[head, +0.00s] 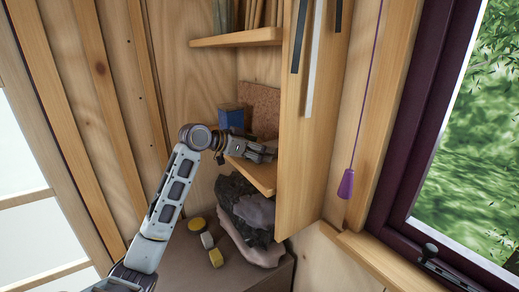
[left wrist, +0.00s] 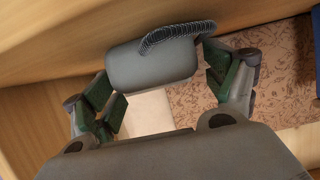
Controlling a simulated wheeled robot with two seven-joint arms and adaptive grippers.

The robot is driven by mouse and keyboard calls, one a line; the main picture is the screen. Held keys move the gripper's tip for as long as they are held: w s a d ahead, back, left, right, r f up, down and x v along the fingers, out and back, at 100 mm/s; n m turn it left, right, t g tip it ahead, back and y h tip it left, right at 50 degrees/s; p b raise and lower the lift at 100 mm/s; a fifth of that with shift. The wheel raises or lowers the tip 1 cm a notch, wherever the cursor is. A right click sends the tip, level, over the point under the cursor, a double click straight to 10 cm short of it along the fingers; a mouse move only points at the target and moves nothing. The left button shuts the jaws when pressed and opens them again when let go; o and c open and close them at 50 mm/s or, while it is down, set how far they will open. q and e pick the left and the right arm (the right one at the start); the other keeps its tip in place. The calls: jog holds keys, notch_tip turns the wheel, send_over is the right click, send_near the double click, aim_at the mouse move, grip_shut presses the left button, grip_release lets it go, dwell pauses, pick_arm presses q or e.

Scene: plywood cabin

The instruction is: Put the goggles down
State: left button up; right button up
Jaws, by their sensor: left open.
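In the left wrist view the goggles (left wrist: 153,65), a grey rounded body with a dark ribbed strap, lie between the spread fingers of my left gripper (left wrist: 165,92). The fingers stand on either side of them, and the jaws are open. In the head view my left gripper (head: 262,153) reaches in over a small wooden corner shelf (head: 258,178). The goggles cannot be made out there behind the gripper. Whether they rest fully on the shelf is hard to tell. My right gripper is not in view.
A blue box (head: 231,119) and a cork board (head: 260,108) stand behind the gripper. A vertical wooden panel (head: 308,130) closes the shelf's right side, with another shelf (head: 235,39) above. Below are dark and grey cloth-like items (head: 245,212) and yellow rolls (head: 216,258).

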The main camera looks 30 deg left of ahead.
pick_arm(q)
jog(key=b+v, duration=0.2)
jog(key=v, duration=1)
jog(key=shift+b, duration=0.4)
jog(key=shift+d, duration=0.1)
jog(key=shift+s, duration=0.15)
